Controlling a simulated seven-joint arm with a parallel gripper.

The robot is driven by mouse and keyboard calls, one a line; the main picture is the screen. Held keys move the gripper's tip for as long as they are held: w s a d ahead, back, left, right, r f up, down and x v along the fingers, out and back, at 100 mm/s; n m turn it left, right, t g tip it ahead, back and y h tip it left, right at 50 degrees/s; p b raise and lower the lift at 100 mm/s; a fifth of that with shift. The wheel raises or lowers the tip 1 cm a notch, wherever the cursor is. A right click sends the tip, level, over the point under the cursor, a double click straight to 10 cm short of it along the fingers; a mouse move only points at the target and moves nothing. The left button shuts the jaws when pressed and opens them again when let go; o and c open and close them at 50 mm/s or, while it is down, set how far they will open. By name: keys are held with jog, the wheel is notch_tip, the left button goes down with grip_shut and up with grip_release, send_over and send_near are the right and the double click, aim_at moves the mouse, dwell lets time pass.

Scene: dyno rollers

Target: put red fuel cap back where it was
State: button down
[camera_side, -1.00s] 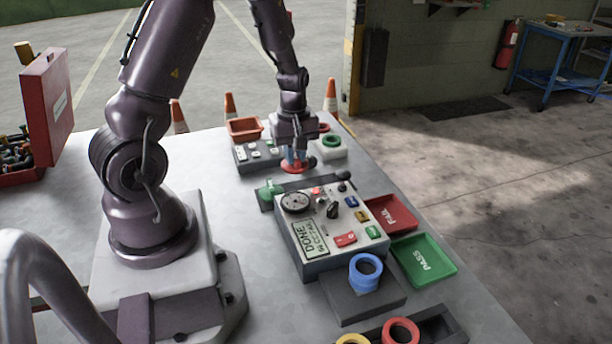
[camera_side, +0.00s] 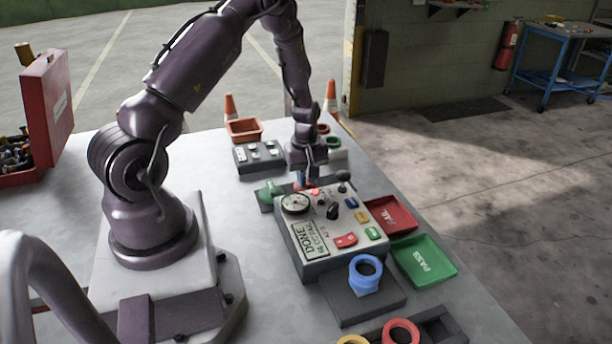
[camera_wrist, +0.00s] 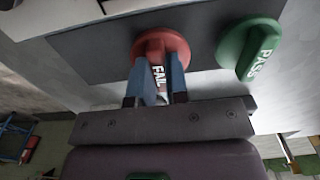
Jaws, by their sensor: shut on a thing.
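The red fuel cap (camera_wrist: 163,42), a round disc with a raised grip marked FAIL, shows in the wrist view. My gripper (camera_wrist: 158,85) is shut on its grip with blue fingers on either side. The cap is over a dark holder plate (camera_wrist: 90,45); I cannot tell whether it touches it. A green cap marked PASS (camera_wrist: 250,47) is at the right of the plate. In the side view my gripper (camera_side: 303,180) is just behind the console, which mostly hides the red cap. The green cap (camera_side: 271,192) stands at the holder's left end.
The console (camera_side: 330,235) with gauge, lever and buttons stands close in front of my gripper. A switch box (camera_side: 258,156) and an orange bin (camera_side: 243,130) are behind. Red FAIL (camera_side: 392,216) and green PASS (camera_side: 424,262) trays lie at the console's right.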

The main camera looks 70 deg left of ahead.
jog(key=c, duration=1.1)
grip_release()
jog(key=shift+f, duration=0.1)
notch_tip(320, 180, up, 12)
jog(key=d+r+m+t, duration=0.2)
jog(key=d+r+m, duration=0.5)
jog(key=d+r, duration=0.55)
jog(key=s+d+r+m+t, duration=0.1)
jog(key=s+d+r+m, duration=0.1)
jog(key=s+d+m, duration=0.1)
jog(key=s+d+r+m+t, duration=0.1)
jog(key=s+d+r+m, duration=0.2)
jog(key=s+d+m, duration=0.1)
jog(key=s+d+r+m+t, duration=0.1)
jog(key=s+d+r+m, duration=0.1)
jog(key=s+d+m, duration=0.1)
jog(key=shift+s+d+r+m+t, duration=0.15)
jog(key=shift+s+r+m, duration=0.1)
jog(key=shift+s, duration=0.3)
jog(key=shift+s+d+r+m+t, duration=0.15)
jog(key=shift+s+m, duration=0.1)
jog(key=shift+s, duration=0.3)
jog(key=shift+a, duration=0.1)
